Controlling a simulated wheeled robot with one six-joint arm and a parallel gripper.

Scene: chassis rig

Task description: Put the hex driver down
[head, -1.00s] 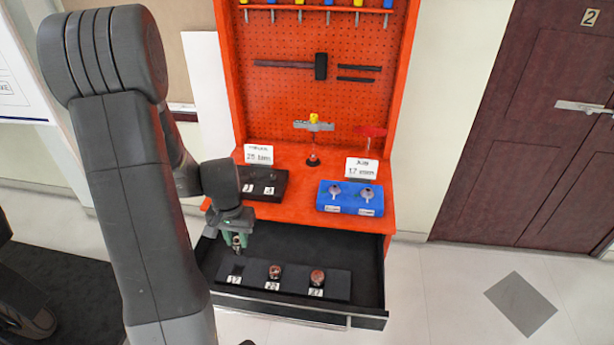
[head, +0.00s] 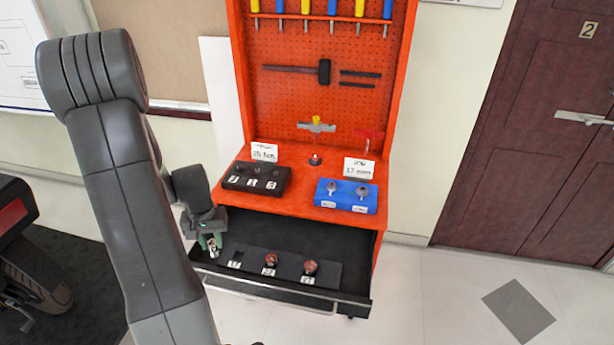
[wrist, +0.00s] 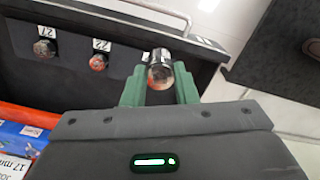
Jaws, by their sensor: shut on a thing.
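My gripper (head: 212,246) is shut on a short metal hex driver (wrist: 160,72). In the wrist view the driver sits between the green fingers, its rounded, coppery end showing. In the head view the gripper hangs at the left end of the open black drawer (head: 345,245). A dark tray (head: 290,262) in the drawer has several labelled places. Two similar drivers stand in it, labelled 22 (head: 271,260) and 27 (head: 310,267). The place at the tray's left end looks empty, just right of the gripper. The gap below the held driver cannot be told.
Above the drawer, the orange bench top (head: 295,198) holds a black block (head: 256,178) and a blue block (head: 346,196) with parts, plus two cards. A pegboard with tools rises behind. The drawer's front wall (head: 270,290) is near the gripper. Open floor lies right.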

